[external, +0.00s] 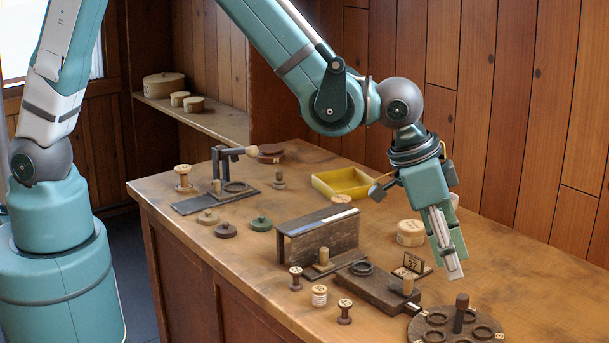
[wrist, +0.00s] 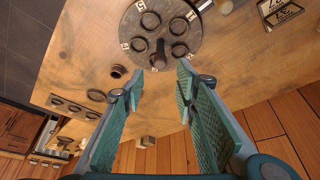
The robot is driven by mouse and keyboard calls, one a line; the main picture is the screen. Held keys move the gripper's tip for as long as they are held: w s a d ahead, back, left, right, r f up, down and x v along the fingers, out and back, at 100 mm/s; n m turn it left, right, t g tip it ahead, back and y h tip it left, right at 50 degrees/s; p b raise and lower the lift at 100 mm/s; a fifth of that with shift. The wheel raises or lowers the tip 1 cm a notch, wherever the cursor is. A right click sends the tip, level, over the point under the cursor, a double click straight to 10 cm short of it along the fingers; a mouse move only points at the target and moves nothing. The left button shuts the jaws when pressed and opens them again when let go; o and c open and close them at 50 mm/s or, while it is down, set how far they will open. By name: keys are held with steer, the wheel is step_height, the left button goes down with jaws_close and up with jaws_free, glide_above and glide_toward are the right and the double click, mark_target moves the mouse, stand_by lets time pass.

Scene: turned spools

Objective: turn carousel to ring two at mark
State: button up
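The carousel (external: 437,335) is a round dark wooden disc at the front right of the bench, partly cut off by the picture's lower edge. It bears several dark rings and an upright central peg (external: 461,312). In the wrist view the carousel (wrist: 163,20) is at the top, with small pale number labels near its rim; the digits are too small to read surely. The peg (wrist: 158,53) shows between and beyond my fingertips. My gripper (external: 452,272) points down above the carousel, apart from it. In the wrist view my gripper (wrist: 160,76) is open and empty.
A dark block with a ring (external: 380,291) and a small sign reading 37 (external: 412,264) stand left of the carousel. A lidded round box (external: 410,233) and yellow tray (external: 342,183) are behind. Several spools (external: 344,312) stand near the front edge. A wood wall (external: 545,120) closes the back.

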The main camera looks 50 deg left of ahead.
mark_target(452, 287)
steer(key=shift+f, duration=0.2)
steer(key=shift+x, duration=3.65)
jaws_close()
